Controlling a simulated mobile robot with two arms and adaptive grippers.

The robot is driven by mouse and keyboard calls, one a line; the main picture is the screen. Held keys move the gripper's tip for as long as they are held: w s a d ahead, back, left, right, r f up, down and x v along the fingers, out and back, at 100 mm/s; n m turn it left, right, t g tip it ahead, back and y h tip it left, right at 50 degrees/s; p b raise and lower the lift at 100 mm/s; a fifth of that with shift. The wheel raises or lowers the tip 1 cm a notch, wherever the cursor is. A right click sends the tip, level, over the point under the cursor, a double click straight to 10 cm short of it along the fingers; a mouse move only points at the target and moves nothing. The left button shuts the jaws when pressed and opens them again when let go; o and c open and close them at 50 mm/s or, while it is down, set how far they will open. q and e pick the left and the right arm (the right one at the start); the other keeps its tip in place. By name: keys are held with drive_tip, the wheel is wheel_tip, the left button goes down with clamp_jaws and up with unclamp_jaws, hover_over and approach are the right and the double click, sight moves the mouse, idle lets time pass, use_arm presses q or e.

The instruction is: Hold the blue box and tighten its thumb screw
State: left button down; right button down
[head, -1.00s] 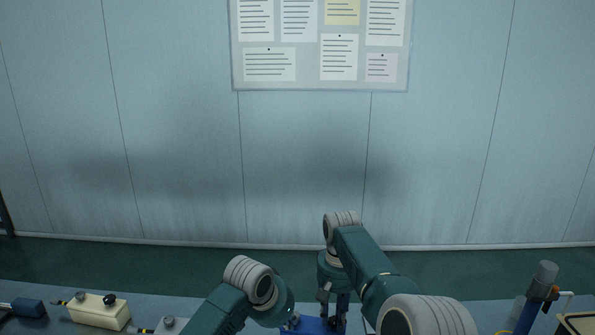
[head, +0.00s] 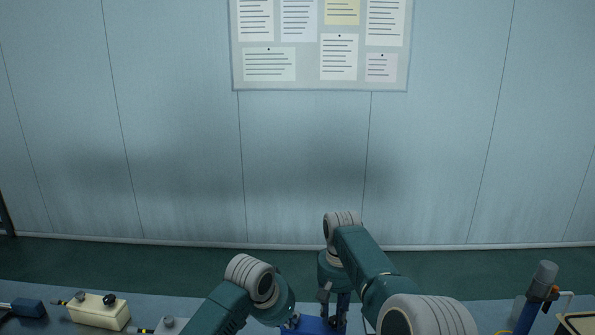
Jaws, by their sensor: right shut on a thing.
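The blue box (head: 311,326) is at the bottom edge of the head view, on the bench between my two arms. Only part of its top shows, and the frame cuts it off. My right gripper (head: 335,319) points down at the right part of the box and is shut on it; its fingertips are partly hidden. My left gripper (head: 290,323) is at the left part of the box, mostly hidden behind my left arm and cut by the frame, so its jaws cannot be read. I cannot make out the thumb screw.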

use_arm(q)
drive_tip(key=shift+w+a+r, duration=0.1)
drive_tip(key=shift+w+a, duration=0.3)
drive_tip(key=shift+a, duration=0.1)
drive_tip(key=shift+s, duration=0.15)
idle(0.3)
drive_tip(key=shift+s+a+r, duration=0.1)
drive_tip(key=shift+s+r, duration=0.05)
drive_tip(key=shift+r, duration=1.35)
drive_tip(key=shift+s+a+r, duration=0.1)
drive_tip(key=shift+s+r, duration=0.05)
drive_tip(key=shift+r, duration=1.3)
wheel_tip(320, 180, down, 6)
drive_tip(key=d, duration=0.1)
drive_tip(key=shift+w+d, duration=0.2)
drive_tip(key=shift+w, duration=0.1)
